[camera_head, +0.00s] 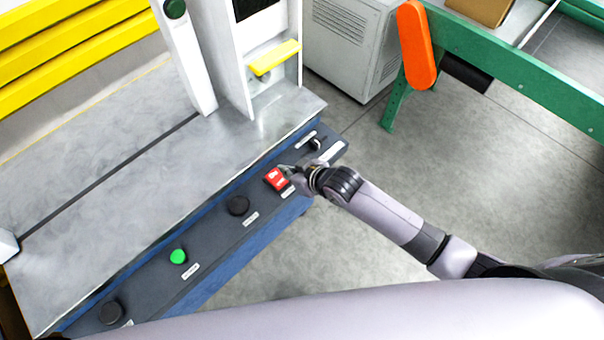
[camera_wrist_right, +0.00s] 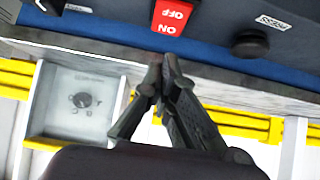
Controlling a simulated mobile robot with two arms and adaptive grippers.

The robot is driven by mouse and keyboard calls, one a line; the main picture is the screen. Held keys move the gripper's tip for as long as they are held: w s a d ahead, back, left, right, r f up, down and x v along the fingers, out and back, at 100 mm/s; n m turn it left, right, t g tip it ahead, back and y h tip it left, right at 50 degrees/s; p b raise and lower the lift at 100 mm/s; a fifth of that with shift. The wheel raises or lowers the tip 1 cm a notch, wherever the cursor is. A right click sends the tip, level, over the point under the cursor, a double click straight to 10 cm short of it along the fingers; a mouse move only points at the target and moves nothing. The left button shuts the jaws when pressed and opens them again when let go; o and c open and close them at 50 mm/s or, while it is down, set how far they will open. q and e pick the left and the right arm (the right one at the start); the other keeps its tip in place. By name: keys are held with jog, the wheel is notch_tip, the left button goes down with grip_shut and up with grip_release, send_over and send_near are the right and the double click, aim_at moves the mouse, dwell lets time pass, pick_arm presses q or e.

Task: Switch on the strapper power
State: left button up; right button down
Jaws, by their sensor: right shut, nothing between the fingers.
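The red power switch (camera_head: 277,179) is a rocker on the dark control strip along the strapper's front edge. In the right wrist view the red switch (camera_wrist_right: 172,16) carries white OFF and ON lettering, and the top of it is cut off by the frame. My right gripper (camera_head: 289,171) is shut and empty, its fingertips right at the switch's right side in the head view. In the right wrist view the shut fingertips (camera_wrist_right: 163,68) point at the switch's ON end; I cannot tell whether they touch it. My left gripper is not in view.
The strip (camera_head: 215,230) also carries a black knob (camera_head: 238,205), a green button (camera_head: 178,256) and another black knob (camera_head: 111,312). The strapper's grey tabletop (camera_head: 110,200) lies behind. A green frame (camera_head: 520,75) with an orange piece (camera_head: 417,45) stands at the upper right.

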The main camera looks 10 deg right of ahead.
jog(key=v, duration=0.5)
jog(key=shift+s+d+b, duration=0.35)
